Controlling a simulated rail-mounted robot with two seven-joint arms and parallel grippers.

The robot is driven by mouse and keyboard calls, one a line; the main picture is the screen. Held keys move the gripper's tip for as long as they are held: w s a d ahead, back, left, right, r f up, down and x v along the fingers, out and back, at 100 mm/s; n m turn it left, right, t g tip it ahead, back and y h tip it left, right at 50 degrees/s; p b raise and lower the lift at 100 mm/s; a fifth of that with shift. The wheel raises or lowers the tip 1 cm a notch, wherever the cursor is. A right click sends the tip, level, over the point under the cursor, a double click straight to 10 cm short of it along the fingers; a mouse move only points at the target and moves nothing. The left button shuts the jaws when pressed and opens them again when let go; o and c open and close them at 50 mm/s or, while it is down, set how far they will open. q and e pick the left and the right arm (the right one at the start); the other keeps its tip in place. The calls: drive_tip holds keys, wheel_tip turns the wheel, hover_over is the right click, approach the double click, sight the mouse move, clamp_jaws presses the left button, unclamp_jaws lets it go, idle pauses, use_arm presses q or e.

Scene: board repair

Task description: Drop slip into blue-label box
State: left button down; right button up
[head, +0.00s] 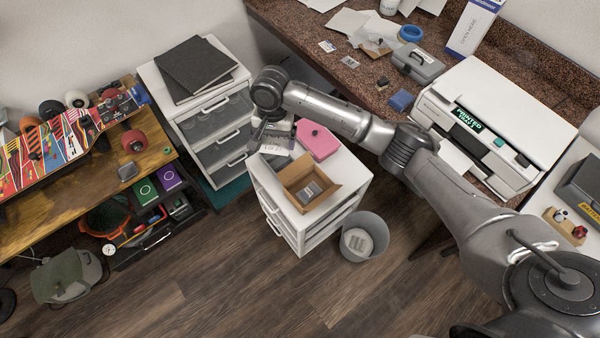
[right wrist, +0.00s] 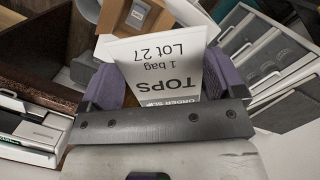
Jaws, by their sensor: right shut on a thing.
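The slip (right wrist: 165,60) is a white paper printed "TOPS, 1 bag, Lot 27". My right gripper (right wrist: 165,82) is shut on it, with the purple fingers at either side of it in the right wrist view. In the head view the slip (head: 277,148) shows small beside the pink object, below my right wrist. An open cardboard box (head: 324,199) with a grey item inside stands on the white drawer unit, to the lower right of the slip. I see no clear blue label on it. A white box with blue markings (head: 470,32) stands on the counter. My left gripper is not in view.
A pink object (head: 318,141) lies behind the cardboard box. A grey bin (head: 364,222) stands on the floor beside the white drawer unit (head: 335,197). A taller drawer unit with black folders (head: 193,68) stands behind. A white printer (head: 510,115) sits on the right counter.

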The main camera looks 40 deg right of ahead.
drive_tip(key=s+d+f+m+b, duration=0.1)
drive_tip(key=d+f+m+b, duration=0.1)
drive_tip(key=f, duration=0.7)
drive_tip(key=s+d+f+m+y+b, duration=0.1)
drive_tip(key=d+f+m+b, duration=0.2)
drive_tip(key=f, duration=0.7)
drive_tip(key=s+d+f+m+t+b, duration=0.1)
drive_tip(key=s+d+f+m+b, duration=0.1)
drive_tip(key=f+b, duration=0.4)
drive_tip(key=shift+d+f+m+y, duration=0.15)
drive_tip(key=shift+f+m, duration=0.1)
drive_tip(key=shift+f, duration=0.9)
drive_tip(key=shift+d+f+m+y, duration=0.15)
drive_tip(key=shift+f+m, duration=0.1)
drive_tip(key=shift+f, duration=0.85)
drive_tip(key=o, duration=0.6)
drive_tip(key=shift+r, duration=0.1)
